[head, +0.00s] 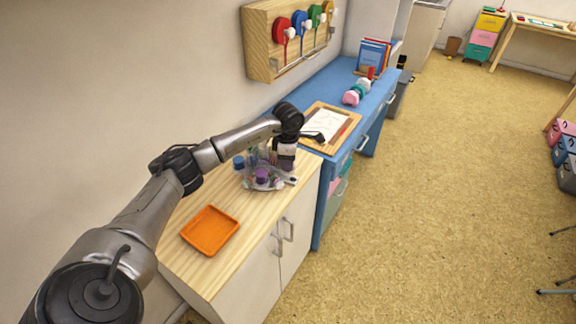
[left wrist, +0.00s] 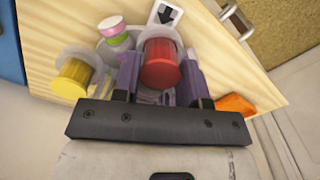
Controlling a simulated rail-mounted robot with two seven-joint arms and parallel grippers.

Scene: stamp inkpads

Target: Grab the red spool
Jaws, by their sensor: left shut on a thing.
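The red spool (left wrist: 160,64) stands between the two fingers of my left gripper (left wrist: 158,80) in the left wrist view. The fingers are shut on it. In the head view my left gripper (head: 275,154) reaches down among small items on a round grey holder (head: 253,186) on the wooden counter; the red spool is mostly hidden there. A yellow spool (left wrist: 72,78) stands beside the gripper in the left wrist view. My right gripper is in neither view.
A purple-topped spool (head: 262,175) and a blue-topped one (head: 239,161) stand close to the gripper. An orange tray (head: 210,231) lies nearer on the counter (head: 190,205). A clipboard (head: 327,125) lies on the blue desk behind. A wall rack (head: 259,48) holds coloured discs.

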